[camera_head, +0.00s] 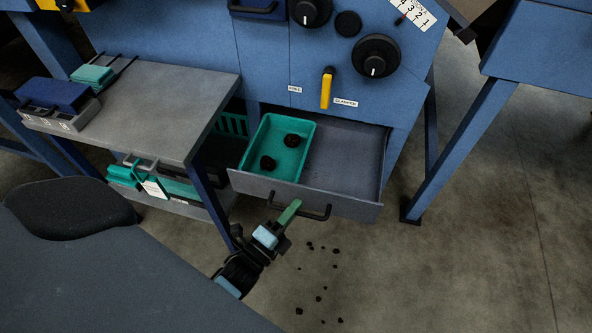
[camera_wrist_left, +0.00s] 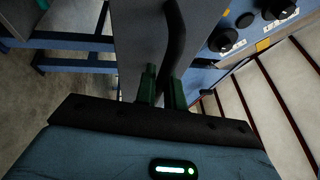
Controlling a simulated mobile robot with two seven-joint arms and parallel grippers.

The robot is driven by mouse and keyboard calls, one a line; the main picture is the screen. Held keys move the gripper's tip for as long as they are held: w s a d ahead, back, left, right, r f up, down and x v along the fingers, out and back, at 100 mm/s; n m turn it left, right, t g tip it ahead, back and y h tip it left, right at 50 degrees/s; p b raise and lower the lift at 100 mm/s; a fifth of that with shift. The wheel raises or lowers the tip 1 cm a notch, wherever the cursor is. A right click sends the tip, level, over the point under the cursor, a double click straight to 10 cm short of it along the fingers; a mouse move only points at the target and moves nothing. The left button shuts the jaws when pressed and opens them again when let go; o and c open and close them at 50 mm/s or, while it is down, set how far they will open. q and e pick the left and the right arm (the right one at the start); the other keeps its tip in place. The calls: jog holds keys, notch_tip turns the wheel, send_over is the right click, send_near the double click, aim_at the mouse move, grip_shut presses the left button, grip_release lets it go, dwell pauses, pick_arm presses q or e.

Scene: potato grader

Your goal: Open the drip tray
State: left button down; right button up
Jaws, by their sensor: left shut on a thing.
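The drip tray (camera_head: 345,160) is a grey drawer low in the blue machine, and it stands pulled out in the head view. A teal bin (camera_head: 290,160) with dark lumps sits in its left part; the right part is bare. The tray's dark bar handle (camera_head: 318,216) is on its front panel. In the left wrist view the handle (camera_wrist_left: 176,40) runs down between the green fingers of the gripper (camera_wrist_left: 163,88). My right gripper is not in view.
A grey side table (camera_head: 160,105) stands left of the tray, with a blue box and teal item on it. Dark clods (camera_head: 320,270) lie on the floor before the tray. A yellow lever (camera_head: 327,88) and black knobs are above. Floor to the right is clear.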

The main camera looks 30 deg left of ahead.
pick_arm(q)
jog(key=shift+s+d, duration=0.2)
jog(key=shift+s, duration=0.55)
jog(key=shift+s+d, duration=0.2)
jog(key=shift+s, duration=0.5)
jog(key=c, duration=1.5)
grip_release()
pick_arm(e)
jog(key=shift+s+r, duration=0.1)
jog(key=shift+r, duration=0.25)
pick_arm(q)
jog(key=d+p+v, duration=0.1)
jog(key=v, duration=0.6)
jog(key=shift+s+a, duration=0.4)
jog(key=shift+a, duration=0.15)
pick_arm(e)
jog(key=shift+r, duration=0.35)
